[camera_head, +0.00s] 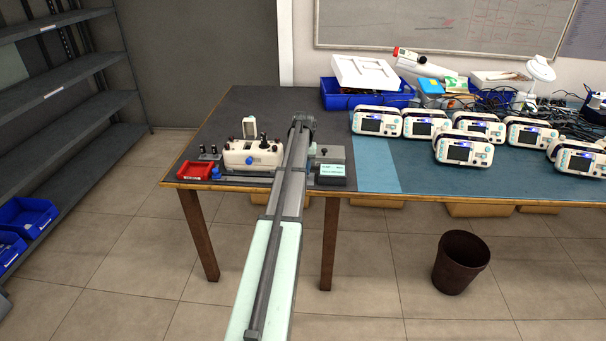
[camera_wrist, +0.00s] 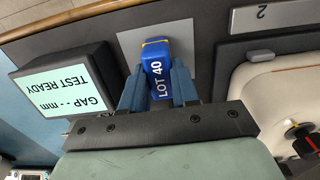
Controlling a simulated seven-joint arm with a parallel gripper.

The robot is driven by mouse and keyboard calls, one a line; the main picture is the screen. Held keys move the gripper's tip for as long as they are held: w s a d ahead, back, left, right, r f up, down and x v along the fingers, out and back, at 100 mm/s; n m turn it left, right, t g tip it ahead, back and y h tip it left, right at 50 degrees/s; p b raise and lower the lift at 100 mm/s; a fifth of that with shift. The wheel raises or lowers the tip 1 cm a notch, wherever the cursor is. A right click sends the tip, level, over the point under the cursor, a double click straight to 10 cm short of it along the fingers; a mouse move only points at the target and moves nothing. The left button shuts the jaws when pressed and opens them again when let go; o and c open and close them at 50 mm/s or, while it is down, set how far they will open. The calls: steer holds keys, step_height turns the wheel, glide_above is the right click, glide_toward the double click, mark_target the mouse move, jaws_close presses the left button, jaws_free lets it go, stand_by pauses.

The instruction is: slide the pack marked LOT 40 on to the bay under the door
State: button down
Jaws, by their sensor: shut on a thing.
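In the head view my arm hides pack and gripper. A white device (camera_head: 255,155) with a small upright flap (camera_head: 249,127) stands left of my arm; part of its body (camera_wrist: 285,95) shows in the wrist view. I cannot make out its bay.
A display (camera_wrist: 62,92) reading "GAP -- mm TEST READY" stands close beside the pack; it also shows in the head view (camera_head: 333,170). A plate marked 2 (camera_wrist: 275,14) is nearby. A red tray (camera_head: 195,170) is at the bench's left front. Several monitors (camera_head: 464,150) stand at right.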

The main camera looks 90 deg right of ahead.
steer(key=shift+r, duration=0.15)
steer(key=shift+r, duration=2.35)
steer(key=c, duration=1.4)
jaws_free()
steer(key=c, duration=0.5)
steer(key=shift+a, duration=0.15)
jaws_close()
